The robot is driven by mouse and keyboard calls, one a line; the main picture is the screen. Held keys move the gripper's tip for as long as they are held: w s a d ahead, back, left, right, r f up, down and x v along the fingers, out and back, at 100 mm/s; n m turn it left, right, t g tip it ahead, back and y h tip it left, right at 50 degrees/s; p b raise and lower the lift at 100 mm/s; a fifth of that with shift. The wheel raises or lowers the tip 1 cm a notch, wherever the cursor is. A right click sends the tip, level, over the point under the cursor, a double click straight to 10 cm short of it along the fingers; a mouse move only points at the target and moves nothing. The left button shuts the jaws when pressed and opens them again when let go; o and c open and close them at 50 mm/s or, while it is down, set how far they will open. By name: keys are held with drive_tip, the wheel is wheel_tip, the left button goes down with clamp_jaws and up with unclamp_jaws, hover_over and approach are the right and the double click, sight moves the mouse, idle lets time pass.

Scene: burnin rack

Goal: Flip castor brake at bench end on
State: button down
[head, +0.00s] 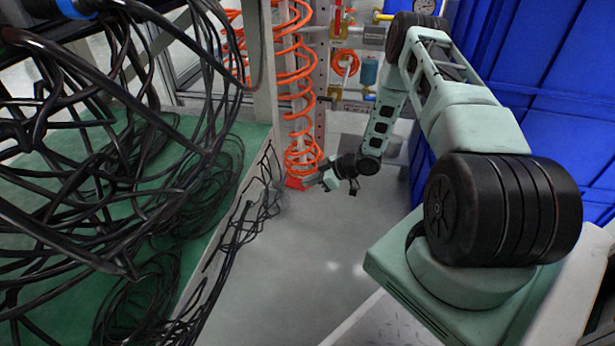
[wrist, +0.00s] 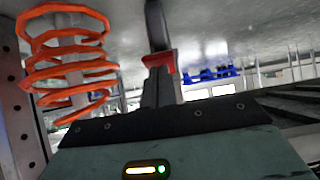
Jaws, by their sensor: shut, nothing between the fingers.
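A red tab (head: 296,183), which looks like the castor brake lever, sits low by the floor at the foot of the bench-end post. In the wrist view the red tab (wrist: 160,60) lies right at the end of my fingers. My gripper (head: 314,181) reaches down and left to it, with the fingers shut and nothing held between them. In the wrist view the shut fingers of my gripper (wrist: 160,86) point at the tab. They look very close to it, but I cannot tell whether they touch. The castor wheel itself is not clearly visible.
An orange coiled hose (head: 299,110) hangs beside the post and is close to my fingers on the left in the wrist view (wrist: 70,65). Black cables (head: 110,180) cover the green bench top (head: 50,240) and hang over its edge. Blue panels (head: 560,90) stand right. The grey floor (head: 300,270) is clear.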

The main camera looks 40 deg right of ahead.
drive_tip(key=shift+f, duration=0.3)
drive_tip(key=shift+s+d+f, duration=0.1)
drive_tip(key=shift+f, duration=0.05)
idle(0.3)
